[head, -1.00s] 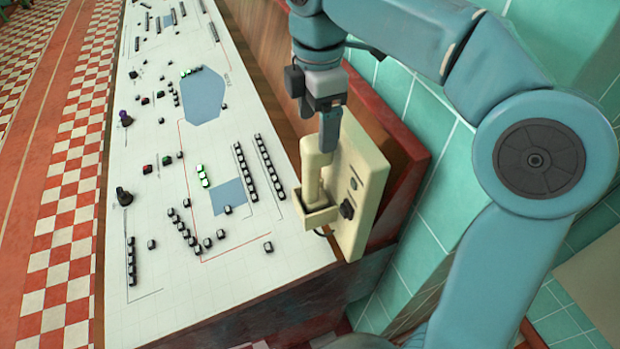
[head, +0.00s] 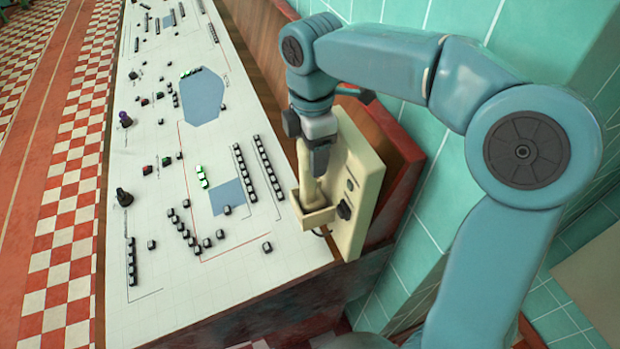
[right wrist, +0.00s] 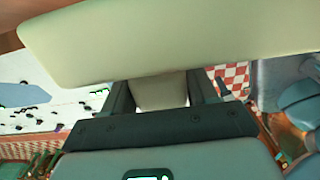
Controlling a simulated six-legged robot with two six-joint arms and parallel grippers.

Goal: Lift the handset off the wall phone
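The cream wall phone (head: 362,185) is fixed beside the near end of the console. Its handset (head: 303,160) stands upright, with its lower end in the cradle (head: 318,217). My right gripper (head: 318,160) is at the handset's upper part and hides some of it. In the right wrist view, the cream handset grip (right wrist: 160,91) lies between the two dark fingers (right wrist: 161,96), and no clear gap shows on either side. Whether the fingers press on it cannot be told. A broad cream piece (right wrist: 160,38) spans the top of that view. My left gripper is not in view.
The white console (head: 165,290) with several black buttons and knobs lies left of the phone. A red-brown wooden edge (head: 408,150) and a green tiled wall (head: 435,120) stand close behind and right of it. The checkered floor is far left.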

